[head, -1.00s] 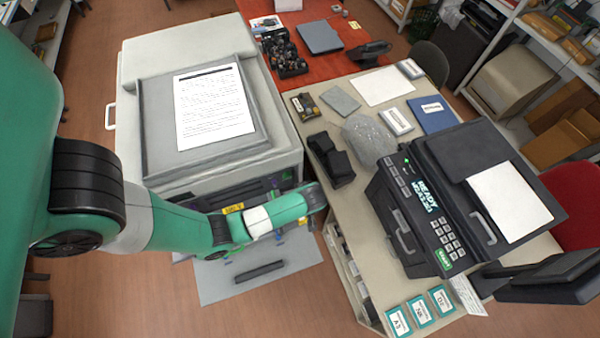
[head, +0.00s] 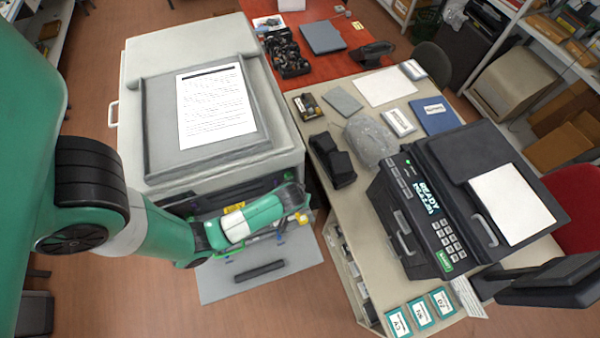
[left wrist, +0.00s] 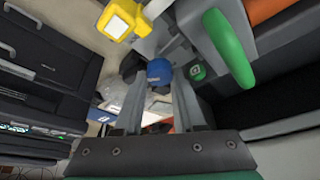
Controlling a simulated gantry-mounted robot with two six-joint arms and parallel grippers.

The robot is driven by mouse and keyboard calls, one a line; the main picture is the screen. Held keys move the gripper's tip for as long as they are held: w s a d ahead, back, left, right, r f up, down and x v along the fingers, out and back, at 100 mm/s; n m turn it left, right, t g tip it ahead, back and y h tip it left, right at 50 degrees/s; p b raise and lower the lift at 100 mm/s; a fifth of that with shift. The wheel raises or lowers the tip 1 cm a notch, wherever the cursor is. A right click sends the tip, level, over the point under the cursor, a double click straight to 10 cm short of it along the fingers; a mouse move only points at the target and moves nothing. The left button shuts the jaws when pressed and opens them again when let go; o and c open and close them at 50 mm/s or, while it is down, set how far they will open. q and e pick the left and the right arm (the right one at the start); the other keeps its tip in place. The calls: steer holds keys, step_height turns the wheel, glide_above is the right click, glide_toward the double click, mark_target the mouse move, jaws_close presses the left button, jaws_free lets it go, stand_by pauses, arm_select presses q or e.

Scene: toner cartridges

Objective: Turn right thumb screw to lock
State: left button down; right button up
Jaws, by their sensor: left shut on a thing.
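In the left wrist view a blue round knob (left wrist: 160,72), the thumb screw, sits between the tips of my left gripper (left wrist: 160,78). The fingers are shut on its sides. A green lever (left wrist: 229,48) is to its right and a yellow-framed handle (left wrist: 119,19) to its upper left. A small green round part (left wrist: 197,72) is just right of the knob. In the head view my left arm reaches to the front of the open printer (head: 218,172); its wrist hides the fingertips and the knob there. My right gripper is not in view.
A grey open panel (head: 225,283) with a dark bar (head: 259,271) lies below my arm. To the right stands a desk (head: 372,292) with a black fax machine (head: 440,210). Printer and desk sit close together.

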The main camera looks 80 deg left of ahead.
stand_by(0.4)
arm_select(q)
steer(key=shift+c, duration=2.4)
jaws_free()
steer(key=shift+r, duration=0.1)
